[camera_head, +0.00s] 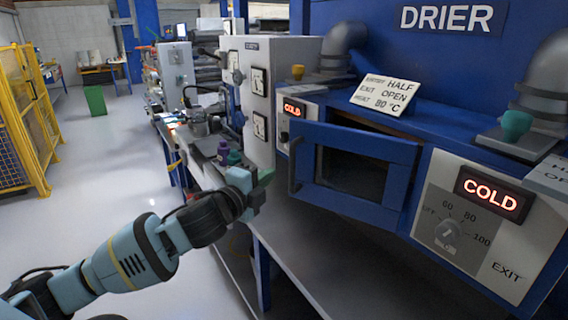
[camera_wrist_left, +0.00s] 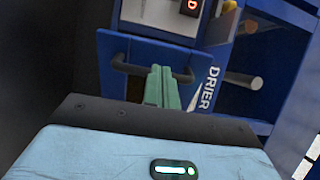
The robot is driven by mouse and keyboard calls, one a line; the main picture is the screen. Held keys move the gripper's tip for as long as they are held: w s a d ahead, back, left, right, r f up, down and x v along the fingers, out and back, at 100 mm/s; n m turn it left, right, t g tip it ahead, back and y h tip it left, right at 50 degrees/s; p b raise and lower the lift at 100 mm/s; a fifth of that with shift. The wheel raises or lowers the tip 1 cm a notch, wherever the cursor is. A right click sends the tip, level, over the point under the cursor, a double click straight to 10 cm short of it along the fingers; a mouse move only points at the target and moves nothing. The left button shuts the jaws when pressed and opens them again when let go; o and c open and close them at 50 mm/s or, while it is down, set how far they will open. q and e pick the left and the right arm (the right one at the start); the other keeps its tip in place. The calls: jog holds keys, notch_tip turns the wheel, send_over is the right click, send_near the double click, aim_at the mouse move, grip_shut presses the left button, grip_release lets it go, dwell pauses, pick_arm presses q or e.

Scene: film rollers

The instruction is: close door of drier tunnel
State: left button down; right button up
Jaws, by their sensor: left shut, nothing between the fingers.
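The drier tunnel's blue door (camera_head: 352,172), with a dark window, stands partly open. A gap (camera_head: 350,119) shows above and behind it, and its right side is by the exit panel. Its dark bar handle (camera_head: 294,165) is on the left edge. My left gripper (camera_head: 265,178) is shut and empty, just left of the handle in the head view. In the left wrist view, the green fingers (camera_wrist_left: 160,87) overlap a dark bar handle (camera_wrist_left: 136,71); I cannot tell whether they touch it. My right gripper is not in view.
A bench (camera_head: 330,262) runs under the drier. The exit panel (camera_head: 482,222) with a dial is right of the door. Open floor (camera_head: 110,180) lies to the left, beside a yellow fence (camera_head: 22,125).

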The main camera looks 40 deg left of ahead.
pick_arm(q)
jog(key=w, duration=0.7)
jog(key=shift+w+p, duration=0.3)
jog(key=shift+w, duration=0.05)
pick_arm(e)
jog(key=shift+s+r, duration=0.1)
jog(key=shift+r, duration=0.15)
pick_arm(q)
jog(key=shift+a, duration=0.1)
